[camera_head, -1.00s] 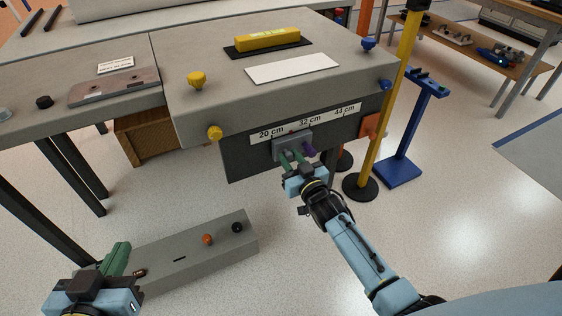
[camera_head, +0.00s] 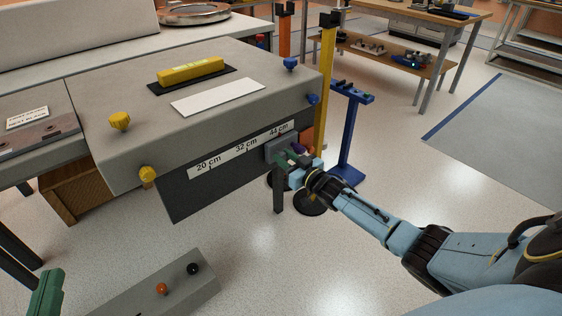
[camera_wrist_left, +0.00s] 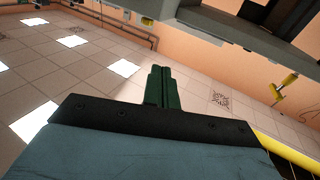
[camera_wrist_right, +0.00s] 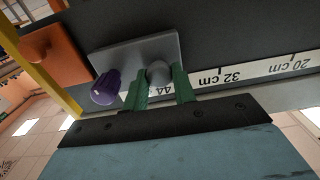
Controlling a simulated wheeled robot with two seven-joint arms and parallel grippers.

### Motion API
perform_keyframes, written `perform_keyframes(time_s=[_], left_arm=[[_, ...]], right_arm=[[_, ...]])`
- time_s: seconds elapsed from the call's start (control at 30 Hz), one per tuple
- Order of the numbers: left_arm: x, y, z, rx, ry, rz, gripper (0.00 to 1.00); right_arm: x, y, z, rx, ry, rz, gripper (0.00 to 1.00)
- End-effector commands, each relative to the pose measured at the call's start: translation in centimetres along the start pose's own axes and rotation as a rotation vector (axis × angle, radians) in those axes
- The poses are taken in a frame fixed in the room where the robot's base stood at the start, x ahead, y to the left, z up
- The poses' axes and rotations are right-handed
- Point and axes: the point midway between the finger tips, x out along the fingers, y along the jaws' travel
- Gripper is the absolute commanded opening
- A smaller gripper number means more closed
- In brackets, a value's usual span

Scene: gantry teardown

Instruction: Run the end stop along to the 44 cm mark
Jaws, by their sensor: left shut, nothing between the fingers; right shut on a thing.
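The end stop (camera_head: 281,148) is a grey block on the dark front panel (camera_head: 190,192) of the bench. It sits below the 44 cm mark of the white scale (camera_head: 240,150), next to it. In the right wrist view the end stop (camera_wrist_right: 120,55) bears a round grey knob (camera_wrist_right: 158,73) and a purple knob (camera_wrist_right: 106,88). Exact alignment with the mark is hard to tell. My left gripper (camera_wrist_left: 162,88) is shut and empty; its green fingers (camera_head: 45,295) show at lower left in the head view.
An orange block (camera_wrist_right: 55,50) is on the panel beyond the end stop. A yellow post (camera_head: 326,90) and a blue stand (camera_head: 350,130) stand right of the bench. A grey box (camera_head: 150,290) with knobs lies low in front. Open floor lies at right.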

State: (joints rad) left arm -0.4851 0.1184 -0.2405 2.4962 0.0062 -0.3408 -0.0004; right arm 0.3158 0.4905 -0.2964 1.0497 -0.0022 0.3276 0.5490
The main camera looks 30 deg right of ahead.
Motion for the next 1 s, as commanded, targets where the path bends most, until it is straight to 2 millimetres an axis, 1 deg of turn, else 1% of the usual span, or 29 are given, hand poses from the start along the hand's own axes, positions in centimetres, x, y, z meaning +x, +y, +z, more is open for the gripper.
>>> perform_keyframes(time_s=[0.03,0.23,0.27,0.4,0.43,0.8,0.87,1.0], left_arm=[[0.0,0.0,0.0,0.0,0.002,0.0,0.0],[0.0,0.0,0.0,0.0,0.001,0.0,0.0],[0.0,0.0,0.0,0.0,0.0,0.0,0.0],[0.0,0.0,0.0,0.0,0.0,0.0,0.0],[0.0,0.0,0.0,0.0,0.0,0.0,0.0],[0.0,0.0,0.1,0.0,-0.014,0.0,0.0],[-0.1,-0.2,0.7,0.002,-0.053,-0.005,0.0],[-0.5,-0.6,2.6,0.006,-0.175,-0.016,0.0]], right_arm=[[-0.1,0.6,0.0,-0.002,-0.003,0.009,0.0],[-0.1,0.7,-0.1,-0.003,-0.004,0.012,0.0],[-0.1,0.7,-0.1,-0.003,-0.004,0.013,0.28],[-0.1,0.7,-0.1,-0.003,-0.003,0.012,0.46],[-0.1,0.6,-0.1,-0.003,-0.003,0.012,0.48],[-0.3,0.3,-0.1,-0.001,-0.003,0.006,0.48],[-0.5,0.3,-0.1,-0.001,-0.003,0.006,0.48],[-1.5,0.3,-0.1,-0.001,-0.005,0.006,0.48]])
